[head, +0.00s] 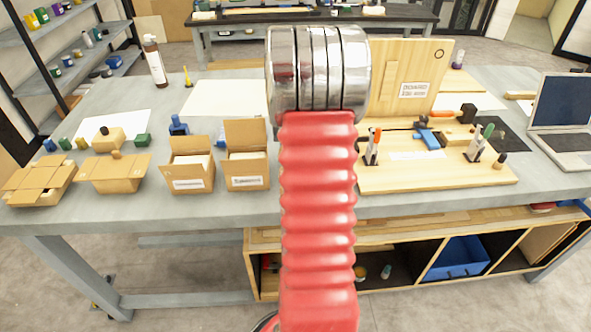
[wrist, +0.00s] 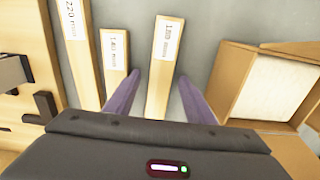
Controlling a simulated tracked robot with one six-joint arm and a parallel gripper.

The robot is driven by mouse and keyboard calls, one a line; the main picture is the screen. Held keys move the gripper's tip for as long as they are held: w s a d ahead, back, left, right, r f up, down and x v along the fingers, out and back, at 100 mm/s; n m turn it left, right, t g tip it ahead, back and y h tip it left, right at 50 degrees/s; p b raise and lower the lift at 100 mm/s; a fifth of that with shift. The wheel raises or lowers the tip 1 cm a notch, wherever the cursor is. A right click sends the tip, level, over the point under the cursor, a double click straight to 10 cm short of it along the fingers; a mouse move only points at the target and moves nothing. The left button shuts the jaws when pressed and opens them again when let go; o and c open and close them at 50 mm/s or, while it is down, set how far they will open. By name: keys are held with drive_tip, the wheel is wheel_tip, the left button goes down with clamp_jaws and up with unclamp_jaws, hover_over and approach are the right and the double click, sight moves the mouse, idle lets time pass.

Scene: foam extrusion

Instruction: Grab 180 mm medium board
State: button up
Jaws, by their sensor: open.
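In the wrist view, a light wooden board (wrist: 161,85) with a white label that seems to read 180 mm lies on the grey table. My gripper (wrist: 160,78) is open, with its two purple fingers on either side of this board. The board's near end is hidden behind the gripper body. A shorter board (wrist: 115,75) with a hard-to-read label lies just left of the left finger. A longer board (wrist: 84,60) labelled 220 mm lies further left. In the head view my arm hides the gripper and these boards.
An open cardboard box (wrist: 240,95) stands close right of the right finger. A wooden fixture (wrist: 30,50) with a clamp is at the left. In the head view, the table holds cardboard boxes (head: 190,172), a clamp board (head: 430,180) and a laptop (head: 562,115).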

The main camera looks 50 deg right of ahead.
idle(0.5)
drive_tip(key=c, duration=1.2)
drive_tip(key=shift+o, duration=0.2)
wheel_tip(320, 180, up, 10)
idle(0.4)
